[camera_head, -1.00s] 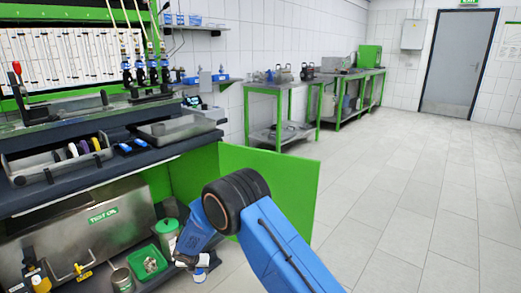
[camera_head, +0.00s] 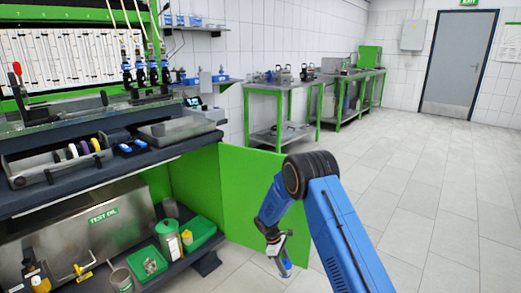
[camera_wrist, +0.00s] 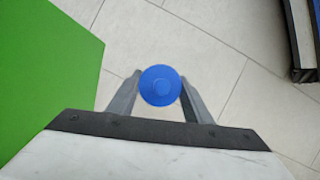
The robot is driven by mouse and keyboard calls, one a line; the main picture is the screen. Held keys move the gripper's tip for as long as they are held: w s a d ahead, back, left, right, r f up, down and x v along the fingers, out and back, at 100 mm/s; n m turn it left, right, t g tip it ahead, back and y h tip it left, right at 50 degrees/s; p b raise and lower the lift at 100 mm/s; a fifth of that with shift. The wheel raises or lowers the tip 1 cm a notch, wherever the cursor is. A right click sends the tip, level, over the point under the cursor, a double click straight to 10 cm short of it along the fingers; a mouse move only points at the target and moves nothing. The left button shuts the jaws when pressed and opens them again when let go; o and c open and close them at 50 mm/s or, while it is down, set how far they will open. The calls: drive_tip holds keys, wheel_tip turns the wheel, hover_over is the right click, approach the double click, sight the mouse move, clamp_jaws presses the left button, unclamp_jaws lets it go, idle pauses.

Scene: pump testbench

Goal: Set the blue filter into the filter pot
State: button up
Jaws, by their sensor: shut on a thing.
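My gripper (camera_head: 278,250) is shut on the blue filter (camera_wrist: 160,86). In the wrist view the filter's round blue top lies between the two grey fingers. In the head view the filter (camera_head: 286,268) hangs below the fingers, over the floor in front of the open green door. A pale green-banded canister (camera_head: 168,240) stands further right on that shelf. I cannot tell for sure which of these is the filter pot.
Green trays (camera_head: 201,229) and a small yellow item (camera_head: 187,238) are on the lower shelf, near the steel test oil tank (camera_head: 90,235). The tiled floor at the right is clear.

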drive_tip(key=s+d+r+m+g+y, duration=0.1)
drive_tip(key=s+d+m+y, duration=0.1)
drive_tip(key=d+m, duration=0.4)
drive_tip(key=s+d+m+g+y, duration=0.1)
drive_tip(key=s+d+m+y, duration=0.1)
drive_tip(key=s+d+m, duration=0.2)
drive_tip(key=shift+s+d+r+m+g, duration=0.4)
drive_tip(key=shift+d+m, duration=1.4)
drive_tip(key=shift+d, duration=1.85)
